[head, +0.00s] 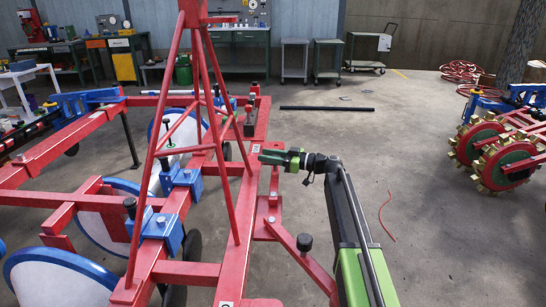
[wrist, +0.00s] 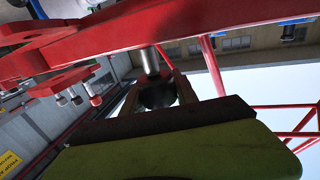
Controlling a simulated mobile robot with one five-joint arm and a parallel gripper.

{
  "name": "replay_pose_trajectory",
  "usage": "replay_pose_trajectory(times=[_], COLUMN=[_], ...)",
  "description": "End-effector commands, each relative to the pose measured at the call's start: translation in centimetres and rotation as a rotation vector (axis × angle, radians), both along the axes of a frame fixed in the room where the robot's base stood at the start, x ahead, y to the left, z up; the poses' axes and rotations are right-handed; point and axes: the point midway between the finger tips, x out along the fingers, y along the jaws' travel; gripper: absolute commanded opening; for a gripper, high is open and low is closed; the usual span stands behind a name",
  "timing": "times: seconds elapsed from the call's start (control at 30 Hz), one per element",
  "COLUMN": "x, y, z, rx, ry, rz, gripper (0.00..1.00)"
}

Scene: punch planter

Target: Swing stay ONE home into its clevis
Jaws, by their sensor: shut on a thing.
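My gripper (head: 270,156), green and black, reaches in from the right to the red planter frame. In the wrist view its jaws (wrist: 158,92) are shut around a dark round knob (wrist: 157,96) on a short silver shank. The shank meets a long red bar (wrist: 210,22), which looks like stay one. Red plate lugs (wrist: 62,82), possibly the clevis, show at the left of the wrist view, near the bar's end. I cannot tell whether the bar sits between them. The knob is hidden in the head view.
A red angled bar (head: 289,243) with a black knob (head: 304,242) lies below my gripper. A red tripod mast (head: 168,100) stands to its left. Gold-rimmed wheels (head: 480,145) are at the far right. The concrete floor (head: 410,150) between is mostly clear, with a thin red hose (head: 386,218).

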Motion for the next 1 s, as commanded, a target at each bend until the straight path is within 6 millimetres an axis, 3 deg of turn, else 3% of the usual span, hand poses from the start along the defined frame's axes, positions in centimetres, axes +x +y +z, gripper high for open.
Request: replay_pose_trajectory(times=[0.5,0.53,0.67,0.7,1.0], x=[-0.14,-0.14,-0.13,-0.13,-0.16], y=[0.81,0.82,0.79,0.76,0.54], z=[0.04,0.04,0.04,0.03,0.01], rx=[0.001,0.002,0.001,0.001,0.001], ry=[0.001,0.0,0.0,0.0,0.0], rz=[0.03,0.03,0.029,0.029,0.027], gripper=[0.0,0.36,0.53,0.57,0.57])
